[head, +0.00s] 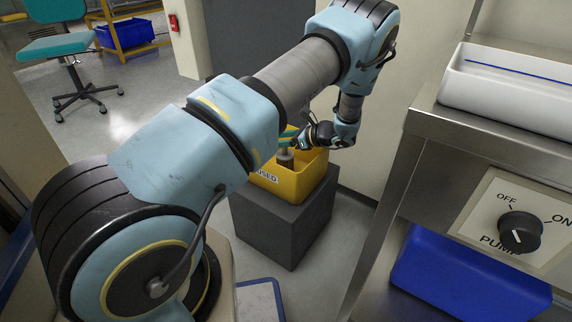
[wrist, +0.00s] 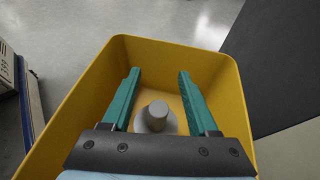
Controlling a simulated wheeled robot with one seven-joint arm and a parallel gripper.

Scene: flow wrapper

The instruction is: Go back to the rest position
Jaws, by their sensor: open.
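My gripper (wrist: 157,88) is open, its two teal fingers reaching down into a yellow bin (head: 307,178). The bin also shows in the wrist view (wrist: 218,68), its walls around the fingers. A grey round piece with a narrower stem (wrist: 158,115) stands in the bin between the fingers, apart from both as far as I can see. Part of it shows in the head view (head: 285,155). The bin bears a label ending in "USED" and sits on a dark grey block (head: 280,228). My arm hides part of the bin in the head view.
A steel counter (head: 425,125) with a white tray (head: 510,90) stands at the right. Below are a pump knob (head: 519,232) and a blue bin (head: 465,278). A teal chair (head: 62,47) stands far left. Open floor (head: 145,95) lies behind my arm.

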